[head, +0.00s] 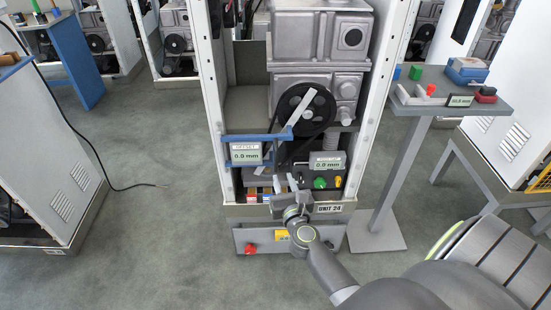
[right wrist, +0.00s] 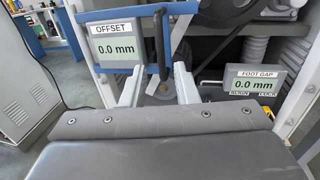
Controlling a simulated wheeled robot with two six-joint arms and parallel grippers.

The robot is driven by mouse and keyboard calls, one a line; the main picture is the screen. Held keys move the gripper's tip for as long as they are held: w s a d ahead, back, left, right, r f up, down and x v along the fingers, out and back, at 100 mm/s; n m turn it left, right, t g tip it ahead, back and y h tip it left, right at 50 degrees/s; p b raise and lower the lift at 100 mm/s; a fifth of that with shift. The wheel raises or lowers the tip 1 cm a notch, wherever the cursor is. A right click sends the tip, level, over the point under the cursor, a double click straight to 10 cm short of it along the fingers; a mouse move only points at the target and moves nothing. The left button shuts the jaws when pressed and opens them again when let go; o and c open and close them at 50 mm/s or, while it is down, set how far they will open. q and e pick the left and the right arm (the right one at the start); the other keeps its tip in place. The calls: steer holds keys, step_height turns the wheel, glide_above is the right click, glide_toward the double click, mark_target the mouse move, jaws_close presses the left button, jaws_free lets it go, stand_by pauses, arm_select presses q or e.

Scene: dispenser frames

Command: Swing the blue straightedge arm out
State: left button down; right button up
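The blue straightedge arm (head: 258,137) lies across the front of the open cabinet at the lower left of the black pulley (head: 306,110). An OFFSET display (head: 246,153) reading 0.0 mm hangs below it. In the right wrist view the blue arm (right wrist: 122,17) crosses the top, with a dark upright handle (right wrist: 161,42) beside the OFFSET display (right wrist: 116,45). My right gripper (head: 286,184) is low in front of the cabinet, below the arm. Its two fingers (right wrist: 157,85) are apart, with the handle seen between their tips; I cannot tell the distance. My left gripper is out of view.
A FOOT GAP display (head: 326,163) reading 0.0 mm is right of the gripper, above coloured knobs. A grey side table (head: 445,100) with small items stands at right. White cabinet walls flank the opening. A cable lies on the otherwise open floor at left.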

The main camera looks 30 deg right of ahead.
mark_target(276, 161)
steer(key=x, duration=0.9)
steer(key=shift+w+d+f+b, duration=0.1)
steer(key=shift+w+d+b, duration=0.05)
steer(key=shift+w+b, duration=0.2)
steer(key=shift+s, duration=0.1)
jaws_close()
